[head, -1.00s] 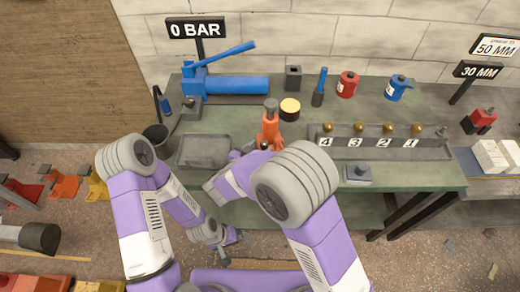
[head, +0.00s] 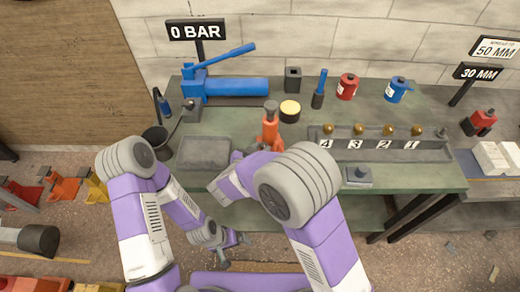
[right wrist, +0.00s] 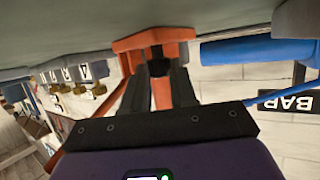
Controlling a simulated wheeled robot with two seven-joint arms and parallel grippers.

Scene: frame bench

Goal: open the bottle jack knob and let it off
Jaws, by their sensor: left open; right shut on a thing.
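The orange bottle jack (head: 269,130) with a grey top stands upright on the green bench in the head view. My right arm hides its lower front. In the right wrist view, which is upside down, its orange base (right wrist: 181,36) shows beyond the fingers. My right gripper (right wrist: 158,72) is shut at the jack's foot on a small dark knob (right wrist: 155,52), mostly hidden between the fingers. My left gripper (head: 234,250) is open and empty, low in front of the bench, well away from the jack.
A grey tray (head: 203,152) lies left of the jack and a yellow-topped tin (head: 290,110) behind it. A blue hand pump (head: 225,87) stands at the back left under a "0 BAR" sign (head: 196,30). A numbered rack (head: 380,150) lies to the right.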

